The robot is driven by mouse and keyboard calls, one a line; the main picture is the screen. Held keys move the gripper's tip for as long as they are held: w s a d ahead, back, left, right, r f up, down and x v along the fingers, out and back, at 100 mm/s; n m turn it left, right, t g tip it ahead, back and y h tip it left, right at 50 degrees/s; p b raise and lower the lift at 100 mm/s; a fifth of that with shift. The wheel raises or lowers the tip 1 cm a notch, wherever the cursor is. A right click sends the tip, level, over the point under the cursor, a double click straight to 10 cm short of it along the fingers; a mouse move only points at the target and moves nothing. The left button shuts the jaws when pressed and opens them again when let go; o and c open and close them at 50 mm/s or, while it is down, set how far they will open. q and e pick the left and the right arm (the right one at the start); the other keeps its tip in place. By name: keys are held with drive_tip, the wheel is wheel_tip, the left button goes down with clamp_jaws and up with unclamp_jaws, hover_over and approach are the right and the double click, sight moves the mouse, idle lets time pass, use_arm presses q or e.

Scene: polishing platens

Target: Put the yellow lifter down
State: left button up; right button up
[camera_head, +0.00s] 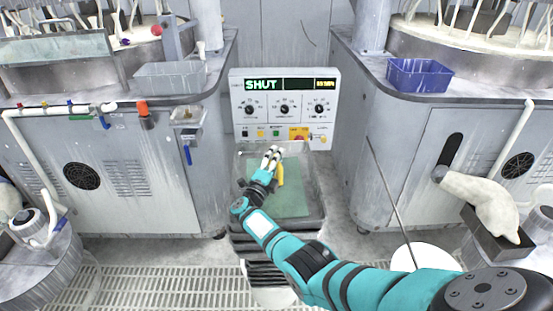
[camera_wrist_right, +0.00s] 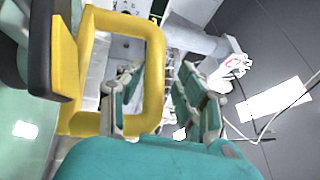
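The yellow lifter (camera_head: 280,174) is at the grey tray with a green mat (camera_head: 291,202), below the control panel. In the right wrist view the lifter (camera_wrist_right: 154,60) shows as a yellow loop handle with a dark pad at left, close to the green mat; whether the pad touches the mat is unclear. My right gripper (camera_head: 270,156) is at the handle. In the wrist view its fingers (camera_wrist_right: 160,95) stand apart, one overlapping the loop's opening and one beyond its right bar. I see no firm contact with the handle. My left gripper is out of view.
A control panel (camera_head: 285,105) reading SHUT stands right behind the tray. Machine cabinets flank it closely, with a clear bin (camera_head: 170,76) on the left and a blue bin (camera_head: 419,76) on the right. A floor grating (camera_head: 170,287) lies in front.

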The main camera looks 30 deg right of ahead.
drive_tip(key=shift+s+a+p, duration=0.1)
drive_tip(key=shift+p, duration=0.5)
drive_tip(key=shift+s+a+r+p, duration=0.1)
drive_tip(key=shift+a+p, duration=0.15)
drive_tip(key=shift+p, duration=0.15)
drive_tip(key=v, duration=1.1)
drive_tip(key=shift+s+a+r, duration=0.1)
drive_tip(key=shift+r, duration=0.15)
